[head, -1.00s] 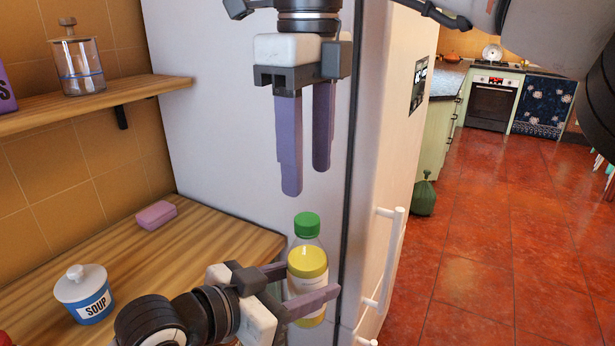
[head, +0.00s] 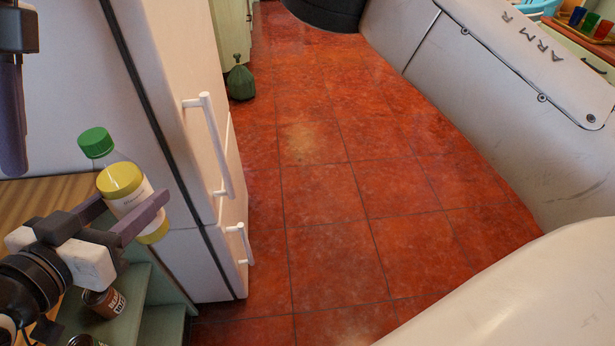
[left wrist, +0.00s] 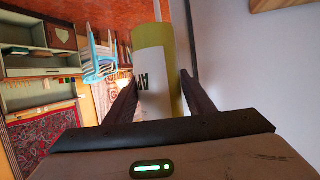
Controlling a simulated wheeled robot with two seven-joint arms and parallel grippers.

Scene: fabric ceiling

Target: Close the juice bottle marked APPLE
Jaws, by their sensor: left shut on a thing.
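The juice bottle (head: 128,190) has a green cap (head: 95,142) on its neck, yellow parts and a white label, and leans in the head view. How tight the cap sits cannot be told. My left gripper (head: 128,208) is shut around its lower body. The left wrist view also shows the bottle (left wrist: 150,62) between the fingers of the left gripper (left wrist: 158,88); only part of the label's lettering shows, starting with "A". One purple finger of my right gripper (head: 12,120) shows at the left edge, above and left of the cap; the other finger is out of view.
A white fridge (head: 170,100) with handles stands just right of the bottle. A wooden counter (head: 45,205) lies behind the left gripper.

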